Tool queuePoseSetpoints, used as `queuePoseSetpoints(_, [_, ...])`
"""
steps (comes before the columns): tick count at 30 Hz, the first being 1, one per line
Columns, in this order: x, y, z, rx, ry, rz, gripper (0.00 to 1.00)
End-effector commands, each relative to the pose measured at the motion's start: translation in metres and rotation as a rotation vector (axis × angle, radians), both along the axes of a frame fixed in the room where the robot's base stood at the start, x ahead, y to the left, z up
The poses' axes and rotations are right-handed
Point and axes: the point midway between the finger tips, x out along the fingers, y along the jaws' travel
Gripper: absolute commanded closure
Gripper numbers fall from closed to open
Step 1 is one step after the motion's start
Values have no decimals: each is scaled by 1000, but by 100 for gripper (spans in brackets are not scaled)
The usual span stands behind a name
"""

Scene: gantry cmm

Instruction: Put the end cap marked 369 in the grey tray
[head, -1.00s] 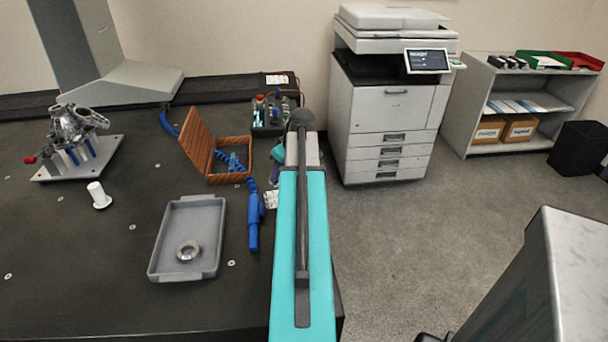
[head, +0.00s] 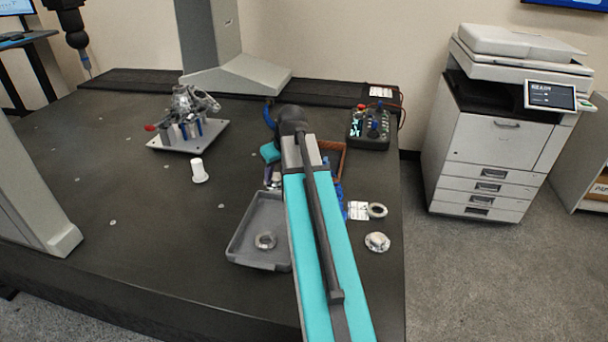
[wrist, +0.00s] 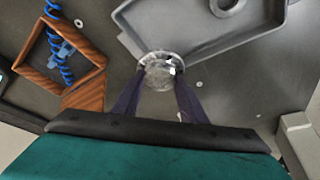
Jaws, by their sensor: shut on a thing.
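My gripper (wrist: 160,85) is shut on a shiny silver round part (wrist: 160,66), which looks like an end cap. No number can be read on it. The grey tray (wrist: 203,50) lies just beyond the held part in the wrist view, and the part overlaps the tray's rim there. In the head view the tray (head: 245,222) lies left of my arm, which hides its right side. A metal ring (head: 265,240) lies inside the tray. In the head view my gripper (head: 272,178) is near the tray's far end, mostly hidden by my arm.
A flanged metal part (head: 377,242) and a ring (head: 377,210) lie right of my arm beside a white card (head: 358,210). A white cap (head: 199,172) and a fixture plate (head: 188,137) stand left. The wooden box (wrist: 85,92) is near my gripper.

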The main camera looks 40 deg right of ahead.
Motion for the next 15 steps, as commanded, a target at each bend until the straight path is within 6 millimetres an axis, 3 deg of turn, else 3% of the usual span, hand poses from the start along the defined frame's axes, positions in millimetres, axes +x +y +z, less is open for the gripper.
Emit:
queuePoseSetpoints(1, [8, 17, 4, -1, -2, 9, 94])
queuePoseSetpoints(15, [50, 150, 32, 0, -1, 49, 94])
